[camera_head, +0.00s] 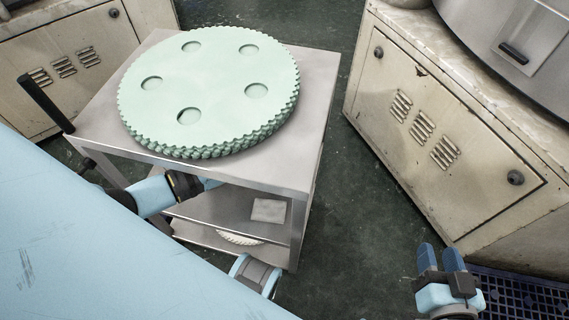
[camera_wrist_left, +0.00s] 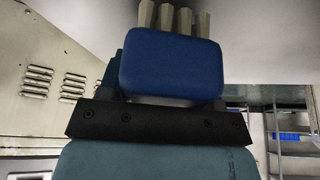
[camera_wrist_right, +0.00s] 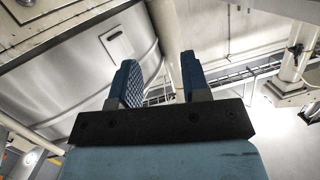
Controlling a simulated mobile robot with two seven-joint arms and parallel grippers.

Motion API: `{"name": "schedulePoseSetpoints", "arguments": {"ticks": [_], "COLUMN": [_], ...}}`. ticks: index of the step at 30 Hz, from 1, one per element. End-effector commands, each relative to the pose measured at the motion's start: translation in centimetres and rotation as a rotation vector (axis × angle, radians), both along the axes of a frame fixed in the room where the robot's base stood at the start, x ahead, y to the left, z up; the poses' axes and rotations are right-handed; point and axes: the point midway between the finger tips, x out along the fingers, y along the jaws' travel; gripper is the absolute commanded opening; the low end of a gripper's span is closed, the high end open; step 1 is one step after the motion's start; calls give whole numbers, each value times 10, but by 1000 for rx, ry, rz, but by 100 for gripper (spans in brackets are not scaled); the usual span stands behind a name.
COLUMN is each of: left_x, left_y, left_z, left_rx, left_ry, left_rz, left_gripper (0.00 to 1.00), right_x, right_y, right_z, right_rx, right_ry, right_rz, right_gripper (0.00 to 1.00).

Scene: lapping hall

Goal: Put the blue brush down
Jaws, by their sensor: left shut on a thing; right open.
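The blue brush (camera_wrist_left: 172,62) fills the middle of the left wrist view, its pale bristle tufts pointing to the top of the picture. My left gripper (camera_wrist_left: 170,92) is shut on it; the brush body hides most of the fingers. In the head view, my left arm reaches in under the top of the steel cart (camera_head: 315,75), and the brush does not show there. My right gripper (camera_head: 442,257) is open and empty at the lower right, over the floor; its two separate fingers also show in the right wrist view (camera_wrist_right: 160,85).
A stack of green toothed discs (camera_head: 212,80) covers much of the cart top; its corners are bare. The lower shelf (camera_head: 220,208) holds a pale square plate (camera_head: 268,210). A worn cream cabinet (camera_head: 440,130) stands at the right. Dark floor (camera_head: 345,200) lies between.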

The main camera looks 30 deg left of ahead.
Motion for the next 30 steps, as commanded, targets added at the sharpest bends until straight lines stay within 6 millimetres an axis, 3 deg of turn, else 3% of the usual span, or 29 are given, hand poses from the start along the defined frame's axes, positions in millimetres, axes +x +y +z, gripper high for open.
{"name": "schedulePoseSetpoints", "arguments": {"ticks": [3, 9, 20, 21, 24, 30], "left_x": [0, -1, -1, -1, -1, -1], "left_y": [-3, -4, -5, -5, -5, -4], "left_z": [-12, -15, -17, -17, -17, -17], "left_rx": [0, 0, 0, 0, 0, 0], "left_ry": [-2, -1, -1, -1, -1, 0], "left_rz": [-1, -1, -1, -1, -1, -1], "left_gripper": [36, 36, 36, 63, 84, 84], "right_x": [5, 6, 6, 6, 6, 6], "right_y": [10, 16, 16, 16, 16, 16], "right_z": [16, 34, 35, 34, 33, 33], "right_rx": [59, 102, 101, 100, 100, 100], "right_ry": [-96, -160, -157, -155, -154, -153], "right_rz": [18, 31, 30, 29, 29, 30], "right_gripper": [43, 43, 43, 43, 43, 43]}}
